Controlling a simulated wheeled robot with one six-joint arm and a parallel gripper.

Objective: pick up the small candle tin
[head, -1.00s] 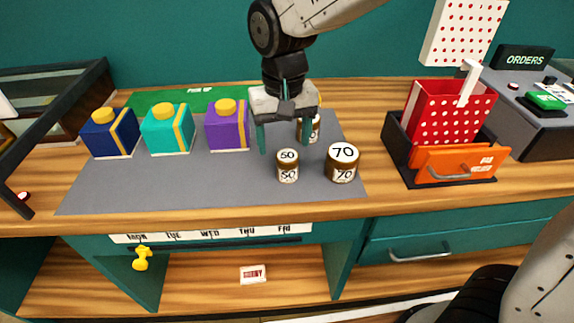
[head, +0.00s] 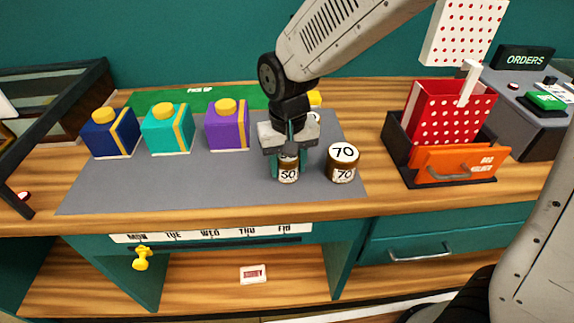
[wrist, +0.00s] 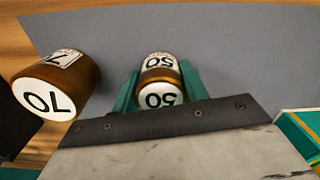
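The small candle tin (head: 288,174) is brown with a white lid and label marked 50. It stands upright on the grey mat (head: 190,188). My gripper (head: 288,167) is lowered over it, with one green finger on each side. In the wrist view the tin (wrist: 160,84) sits between the fingers, which appear to press against its sides. A larger tin (head: 342,164) marked 70 stands close by on the right, apart from the gripper; it also shows in the wrist view (wrist: 58,85).
Navy (head: 108,138), teal (head: 167,134) and purple (head: 228,130) boxes stand left on the mat. A black tray (head: 400,160) with a red dotted bag (head: 445,110) and orange drawer (head: 455,165) stands right. The mat's front left is clear.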

